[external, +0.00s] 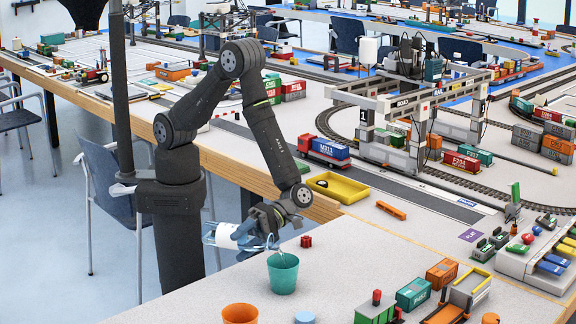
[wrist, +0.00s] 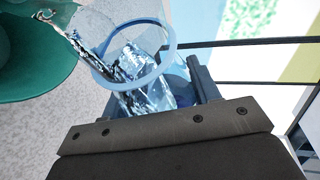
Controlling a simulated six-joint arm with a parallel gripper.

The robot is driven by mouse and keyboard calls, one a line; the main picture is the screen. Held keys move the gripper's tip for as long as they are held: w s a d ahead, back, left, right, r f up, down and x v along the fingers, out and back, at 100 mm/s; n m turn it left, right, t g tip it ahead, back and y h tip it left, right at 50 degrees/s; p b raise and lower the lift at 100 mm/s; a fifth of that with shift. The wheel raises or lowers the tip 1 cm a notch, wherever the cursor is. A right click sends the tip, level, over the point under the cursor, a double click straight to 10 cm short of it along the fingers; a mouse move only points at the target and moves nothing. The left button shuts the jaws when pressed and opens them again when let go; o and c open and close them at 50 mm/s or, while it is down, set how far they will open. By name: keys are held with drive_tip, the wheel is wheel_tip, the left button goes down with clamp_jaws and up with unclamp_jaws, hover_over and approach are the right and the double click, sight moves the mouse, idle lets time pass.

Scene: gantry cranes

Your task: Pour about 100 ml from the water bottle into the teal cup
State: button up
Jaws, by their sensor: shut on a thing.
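My gripper (external: 262,217) is shut on the water bottle (external: 224,235), a clear bluish bottle with a white label, held tilted nearly on its side with its mouth to the right. A thin stream of water (external: 281,252) falls from the mouth into the teal cup (external: 283,275), which stands upright on the near table. In the wrist view the bottle's mouth ring (wrist: 135,52) is close to the teal cup (wrist: 35,75) at the upper left, with water running between them. The water level inside the cup is hidden.
An orange cup (external: 240,314) stands in front of the teal cup, with a light blue round lid (external: 304,317) to its right. A small red piece (external: 306,241) lies behind. A yellow tray (external: 338,187) and toy trains (external: 440,285) are further right.

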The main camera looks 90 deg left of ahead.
sight(237, 249)
drive_tip(key=shift+s, duration=0.35)
drive_tip(key=shift+r+n+g, duration=0.3)
drive_tip(key=shift+r, duration=0.05)
idle(1.9)
drive_tip(key=f+m, duration=0.1)
drive_tip(key=f+m+t, duration=0.1)
drive_tip(key=s+f+t, duration=0.1)
drive_tip(key=shift+a+m, duration=0.25)
drive_tip(key=shift+m, duration=0.15)
drive_tip(key=shift+f, duration=0.2)
drive_tip(key=shift+f+t, duration=0.1)
drive_tip(key=shift+t, duration=0.2)
idle(1.4)
